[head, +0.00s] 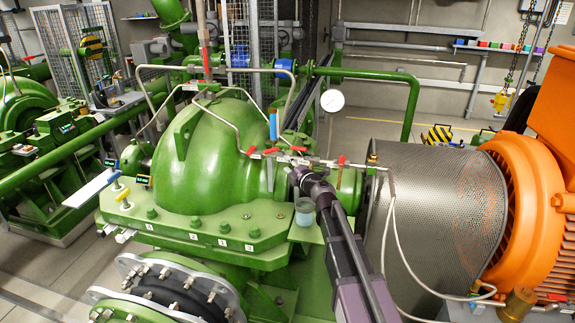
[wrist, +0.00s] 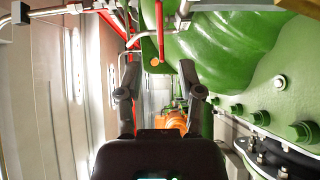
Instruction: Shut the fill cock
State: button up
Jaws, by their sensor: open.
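Several small valves with red levers sit on the thin pipework beside the green pump casing (head: 215,140). Red levers (head: 250,151) and (head: 341,160) show in the head view, and a blue lever (head: 273,124) stands upright behind them. I cannot tell which one is the fill cock. My gripper (head: 298,172) is near the red-levered valves at the casing's right end. In the wrist view my gripper (wrist: 159,72) is open, with nothing between its fingers. A red lever (wrist: 160,30) hangs just beyond and above the gap, apart from the fingers as far as I see.
The casing's flange with bolts (wrist: 262,117) runs along the right in the wrist view. A perforated guard (head: 435,210) and orange motor (head: 530,200) stand right of my arm. A round gauge (head: 332,100) rises behind. A clear cup (head: 304,212) sits by my arm.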

aim_at(271, 152)
jog(key=shift+a, duration=0.15)
jog(key=shift+s+a+m+t+h, duration=0.45)
jog(key=shift+s+a+m+h, duration=0.25)
jog(key=shift+h, duration=0.4)
jog(key=shift+s+a+m+t+h, duration=0.5)
jog(key=shift+m+h, duration=0.35)
jog(key=shift+h, duration=0.25)
jog(key=shift+s+a+m+t+h, duration=0.35)
jog(key=shift+s+a+m+h, duration=0.3)
jog(key=shift+h, duration=0.45)
jog(key=shift+w, duration=0.15)
jog(key=w+a, duration=0.1)
jog(key=w, duration=0.8)
jog(key=w+a, duration=0.1)
jog(key=w, duration=0.3)
jog(key=shift+w+a, duration=0.25)
jog(key=shift+a, duration=0.1)
grip_shut()
